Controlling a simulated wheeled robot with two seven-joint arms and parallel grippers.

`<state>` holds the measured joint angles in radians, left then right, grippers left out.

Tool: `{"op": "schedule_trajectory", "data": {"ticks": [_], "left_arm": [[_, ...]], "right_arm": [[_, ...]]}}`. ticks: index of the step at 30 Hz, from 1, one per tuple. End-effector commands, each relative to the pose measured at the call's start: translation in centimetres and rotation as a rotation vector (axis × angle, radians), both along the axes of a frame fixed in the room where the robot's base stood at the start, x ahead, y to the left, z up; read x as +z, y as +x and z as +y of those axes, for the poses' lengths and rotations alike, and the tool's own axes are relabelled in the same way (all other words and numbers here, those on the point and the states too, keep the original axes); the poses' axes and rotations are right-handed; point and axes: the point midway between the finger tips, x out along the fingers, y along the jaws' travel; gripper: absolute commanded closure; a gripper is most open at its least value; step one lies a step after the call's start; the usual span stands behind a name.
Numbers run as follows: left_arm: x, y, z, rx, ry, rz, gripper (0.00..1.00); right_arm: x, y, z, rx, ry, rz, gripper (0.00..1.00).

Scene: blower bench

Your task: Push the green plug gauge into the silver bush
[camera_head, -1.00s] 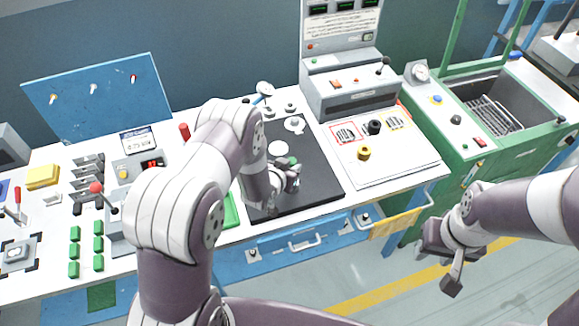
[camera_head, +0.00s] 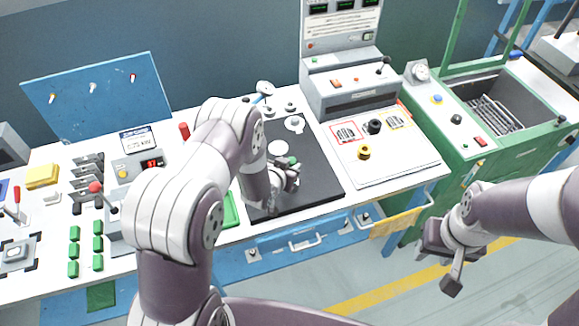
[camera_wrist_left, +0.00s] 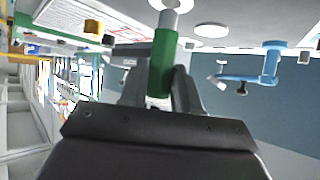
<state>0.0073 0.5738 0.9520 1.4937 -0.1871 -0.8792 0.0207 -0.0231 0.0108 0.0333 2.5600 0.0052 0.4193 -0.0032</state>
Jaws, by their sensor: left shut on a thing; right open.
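My left gripper (camera_head: 290,178) is over the black mat and shut on the green plug gauge (camera_wrist_left: 161,62). In the left wrist view the gauge's green handle stands between the fingers, with a pale metal pin (camera_wrist_left: 170,20) beyond it. A small green part of the gauge (camera_head: 293,160) shows past the fingers in the head view. A round silver piece (camera_head: 278,148), possibly the silver bush, lies just beyond the gripper. I cannot tell whether the pin touches or enters the bush. My right gripper (camera_head: 444,268) is open and empty, off the bench's front edge.
The black mat (camera_head: 318,185) is clear right of my left gripper. Other silver round parts (camera_head: 294,124) lie farther back on it. A white board with black and yellow knobs (camera_head: 364,152) is to the right. A red-knobbed lever (camera_head: 96,188) and green blocks are left.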

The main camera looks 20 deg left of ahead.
Motion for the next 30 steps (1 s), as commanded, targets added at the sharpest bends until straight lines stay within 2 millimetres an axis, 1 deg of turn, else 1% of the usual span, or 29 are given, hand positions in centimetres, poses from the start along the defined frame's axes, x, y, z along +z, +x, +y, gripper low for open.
{"op": "schedule_trajectory", "data": {"ticks": [8, 30], "left_arm": [[-0.1, 0.0, 0.0, 0.0, 0.0, -0.001, 1.0], [-2.0, 0.0, 0.0, 0.0, 0.0, -0.001, 1.0]], "right_arm": [[-0.2, 0.0, 0.0, 0.0, 0.0, 0.0, 0.57], [-1.8, 0.0, 0.0, 0.0, 0.0, 0.0, 0.57]]}}
